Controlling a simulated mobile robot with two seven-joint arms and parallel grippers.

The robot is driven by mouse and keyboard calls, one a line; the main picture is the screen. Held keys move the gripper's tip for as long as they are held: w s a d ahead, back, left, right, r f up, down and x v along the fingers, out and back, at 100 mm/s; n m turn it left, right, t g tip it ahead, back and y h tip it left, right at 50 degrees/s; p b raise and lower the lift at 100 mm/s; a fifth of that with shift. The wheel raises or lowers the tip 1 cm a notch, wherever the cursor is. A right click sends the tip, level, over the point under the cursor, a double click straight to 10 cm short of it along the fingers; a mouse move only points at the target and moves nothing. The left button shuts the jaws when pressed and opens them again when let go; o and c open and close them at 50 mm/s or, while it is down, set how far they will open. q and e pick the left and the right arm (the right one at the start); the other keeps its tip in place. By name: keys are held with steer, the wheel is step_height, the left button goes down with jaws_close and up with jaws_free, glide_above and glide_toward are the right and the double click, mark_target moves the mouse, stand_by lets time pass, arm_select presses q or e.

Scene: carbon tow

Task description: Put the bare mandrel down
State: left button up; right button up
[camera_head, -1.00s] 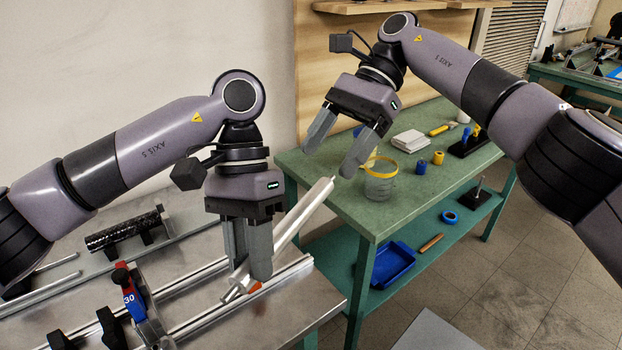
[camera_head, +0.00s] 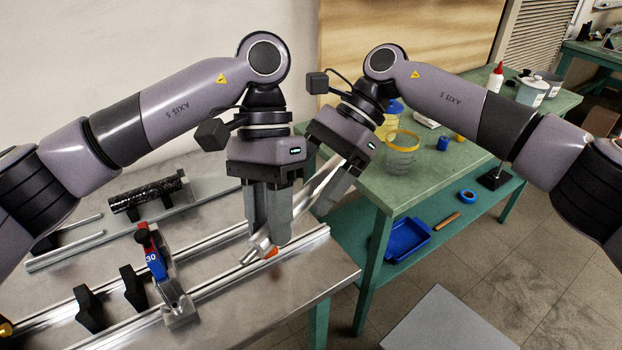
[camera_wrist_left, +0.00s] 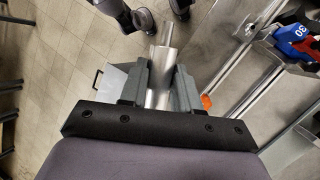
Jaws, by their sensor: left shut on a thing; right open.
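The bare mandrel is a plain silver rod (camera_head: 262,242) with a thin stub at its near end. My left gripper (camera_head: 268,238) is shut on it above the right end of the metal rails. The mandrel is tilted, its far end rising to the right toward my right gripper. It also shows between the left fingers in the left wrist view (camera_wrist_left: 163,68). My right gripper (camera_head: 332,195) is open, beside the mandrel's upper part. Whether its fingers touch the mandrel I cannot tell, as the left hand hides part of it.
The steel table carries rails (camera_head: 218,277), a red and blue clamp marked 30 (camera_head: 153,258) and black V-supports (camera_head: 132,287). A black carbon tube (camera_head: 146,194) lies on supports behind. A green bench (camera_head: 390,188) with a clear cup (camera_head: 400,158) stands to the right.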

steer(key=shift+a, duration=0.1)
steer(key=c, duration=1.2)
arm_select(q)
steer(key=o, duration=0.9)
steer(key=shift+c, duration=0.2)
arm_select(e)
steer(key=shift+c, duration=0.3)
arm_select(q)
steer(key=shift+o, duration=1.2)
steer(key=shift+d, duration=0.1)
arm_select(e)
jaws_close()
arm_select(q)
steer(key=shift+r, duration=0.1)
steer(key=v, duration=1.2)
